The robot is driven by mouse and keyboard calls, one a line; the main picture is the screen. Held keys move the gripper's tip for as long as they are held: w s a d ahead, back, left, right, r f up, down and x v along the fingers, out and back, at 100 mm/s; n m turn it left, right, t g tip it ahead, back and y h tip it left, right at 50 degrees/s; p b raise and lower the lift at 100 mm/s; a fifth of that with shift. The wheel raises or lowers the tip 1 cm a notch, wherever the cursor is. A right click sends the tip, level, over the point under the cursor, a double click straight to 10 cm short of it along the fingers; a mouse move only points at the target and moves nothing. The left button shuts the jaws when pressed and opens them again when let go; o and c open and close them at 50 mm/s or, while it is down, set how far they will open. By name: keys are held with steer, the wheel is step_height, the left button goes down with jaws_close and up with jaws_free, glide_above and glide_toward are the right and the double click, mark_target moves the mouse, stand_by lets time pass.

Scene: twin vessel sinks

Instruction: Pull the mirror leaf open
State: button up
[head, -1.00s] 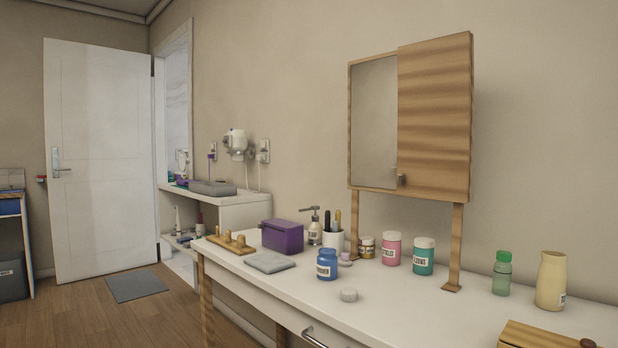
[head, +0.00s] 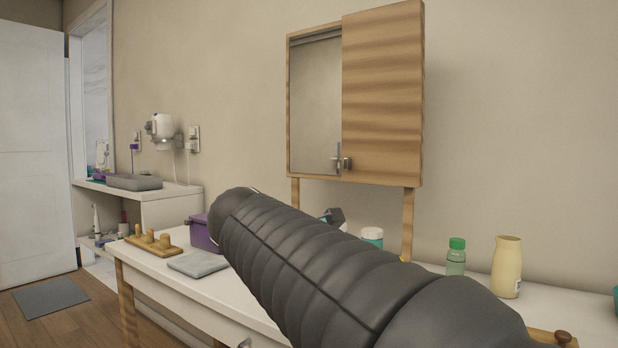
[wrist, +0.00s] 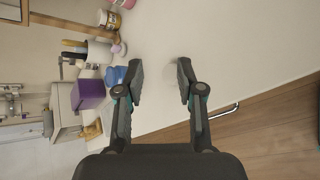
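The wall cabinet stands on wooden legs over the counter. Its grey mirror leaf (head: 315,110) is at the left of the front, and a wooden panel (head: 382,95) covers the right. A small metal handle (head: 346,163) sits near the panel's lower left corner, beside the mirror's edge. I cannot tell whether the mirror leaf stands ajar. My gripper (wrist: 160,82) is open and empty over the counter in the wrist view, with its fingers apart. In the head view my arm hides most of it, below the cabinet. The cabinet front is not clearly seen in the wrist view.
A purple box (wrist: 88,93), a blue jar (wrist: 116,74) and a pen cup (wrist: 98,51) stand near my gripper. A green-capped bottle (head: 456,257) and a cream vase (head: 507,267) stand on the right of the counter. The wall right of the cabinet is bare.

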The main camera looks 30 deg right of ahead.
mark_target(345, 162)
steer(key=w+d+r+n+h+b, duration=0.1)
steer(key=w+d+r+n+h, duration=0.3)
steer(key=r, duration=0.4)
steer(key=w+d+r+n+h+b, duration=0.1)
steer(key=w+d+r+n+h, duration=0.25)
steer(key=r, duration=0.45)
steer(key=shift+n, duration=0.35)
steer(key=x, duration=0.9)
steer(key=p+x, duration=0.1)
steer(key=x, duration=0.4)
steer(key=shift+w+a, duration=0.1)
steer(key=shift+w, duration=0.2)
steer(key=shift+c, duration=0.2)
jaws_close()
